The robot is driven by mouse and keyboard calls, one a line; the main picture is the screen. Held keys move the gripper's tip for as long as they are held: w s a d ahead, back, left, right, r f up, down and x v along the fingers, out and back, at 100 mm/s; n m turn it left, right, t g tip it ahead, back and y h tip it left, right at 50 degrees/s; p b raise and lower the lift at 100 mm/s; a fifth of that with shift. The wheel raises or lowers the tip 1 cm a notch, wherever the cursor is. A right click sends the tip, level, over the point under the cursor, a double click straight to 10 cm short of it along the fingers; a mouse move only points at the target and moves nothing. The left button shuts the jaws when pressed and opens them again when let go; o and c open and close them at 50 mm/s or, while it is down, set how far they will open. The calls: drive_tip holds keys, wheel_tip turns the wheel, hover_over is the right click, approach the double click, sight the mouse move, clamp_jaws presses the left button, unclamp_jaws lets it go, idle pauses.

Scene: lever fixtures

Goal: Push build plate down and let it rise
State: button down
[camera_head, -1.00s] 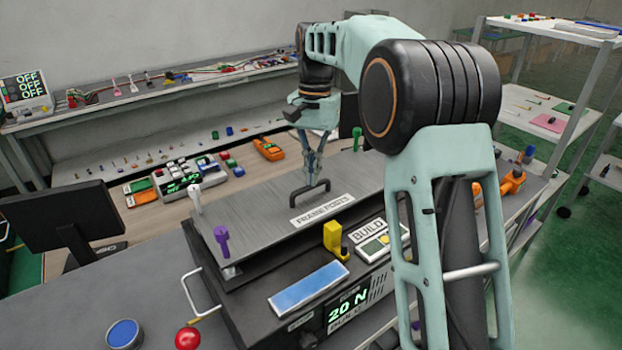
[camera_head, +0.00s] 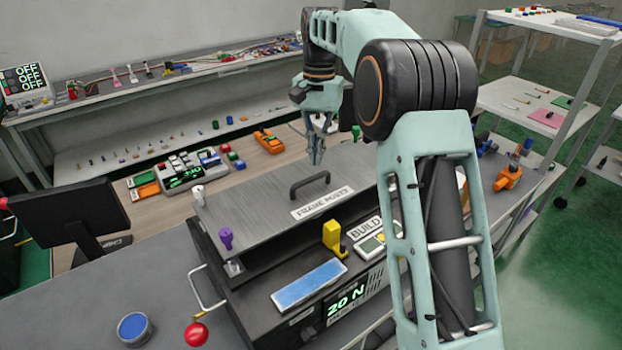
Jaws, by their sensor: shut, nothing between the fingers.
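The build plate (camera_head: 255,205) is a flat grey metal plate with a dark handle (camera_head: 310,186) and a "FRAME POSTS" label on its front part. It sits on top of a black machine (camera_head: 262,318) whose front display reads "20 N". My gripper (camera_head: 316,160) points down above the plate, just behind and slightly right of the handle. Its fingers are closed together and empty. I cannot tell whether the tips touch the plate. My arm hides the plate's right end.
Colored posts stand at the plate's edges: purple (camera_head: 226,238), white (camera_head: 198,194) and green (camera_head: 356,132). A yellow block (camera_head: 332,236) stands in front. A monitor (camera_head: 68,215) stands at left.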

wheel_tip(320, 180, up, 9)
drive_tip(key=shift+w+d, duration=0.15)
drive_tip(key=shift+w, duration=0.3)
drive_tip(key=shift+r, duration=0.1)
idle(0.4)
